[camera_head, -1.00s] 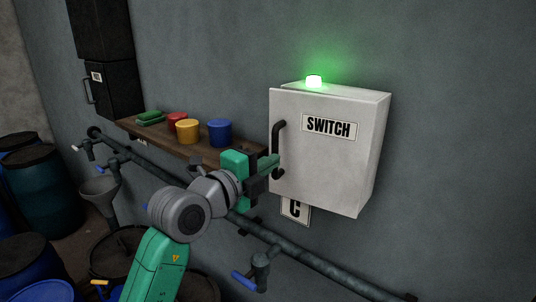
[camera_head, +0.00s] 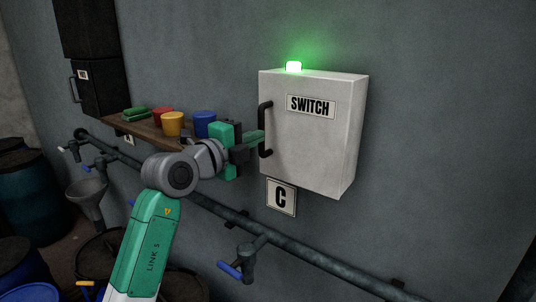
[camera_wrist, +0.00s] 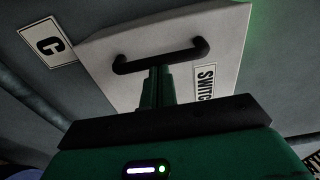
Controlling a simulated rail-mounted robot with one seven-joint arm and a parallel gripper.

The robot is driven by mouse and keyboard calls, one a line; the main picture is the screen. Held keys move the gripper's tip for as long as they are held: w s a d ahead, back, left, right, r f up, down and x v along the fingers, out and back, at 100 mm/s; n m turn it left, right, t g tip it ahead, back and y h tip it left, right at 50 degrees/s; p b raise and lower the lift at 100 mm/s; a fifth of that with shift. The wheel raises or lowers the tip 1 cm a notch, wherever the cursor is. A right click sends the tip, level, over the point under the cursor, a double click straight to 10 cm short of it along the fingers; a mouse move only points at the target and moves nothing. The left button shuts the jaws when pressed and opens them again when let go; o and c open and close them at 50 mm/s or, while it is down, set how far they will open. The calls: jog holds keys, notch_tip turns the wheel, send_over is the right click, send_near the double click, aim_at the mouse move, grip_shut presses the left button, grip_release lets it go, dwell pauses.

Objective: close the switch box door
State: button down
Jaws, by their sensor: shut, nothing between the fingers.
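The switch box (camera_head: 325,150) is a white cabinet on the grey wall, with a SWITCH label (camera_head: 311,106) and a lit green lamp (camera_head: 293,66) on top. Its door (camera_head: 300,140) looks flush with the box, with no gap visible. The black door handle (camera_head: 264,130) is on the door's left side. My gripper (camera_head: 257,137) is at the handle, its green fingers shut with nothing between them. In the wrist view, the fingers (camera_wrist: 157,88) point at the middle of the handle (camera_wrist: 160,58); whether they touch it I cannot tell.
A wooden shelf (camera_head: 150,132) left of the box holds red, yellow and blue cups and a green item. A sign C (camera_head: 281,197) hangs below the box. A pipe (camera_head: 300,249) with blue-handled valves runs along the wall beneath. Barrels (camera_head: 30,195) stand at the left.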

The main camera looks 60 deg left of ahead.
jog(key=shift+a+f, duration=0.15)
jog(key=d+b+v, duration=0.1)
jog(key=b+v, duration=0.3)
jog(key=v, duration=0.9)
jog(key=shift+b, duration=0.3)
jog(key=shift+w, duration=0.15)
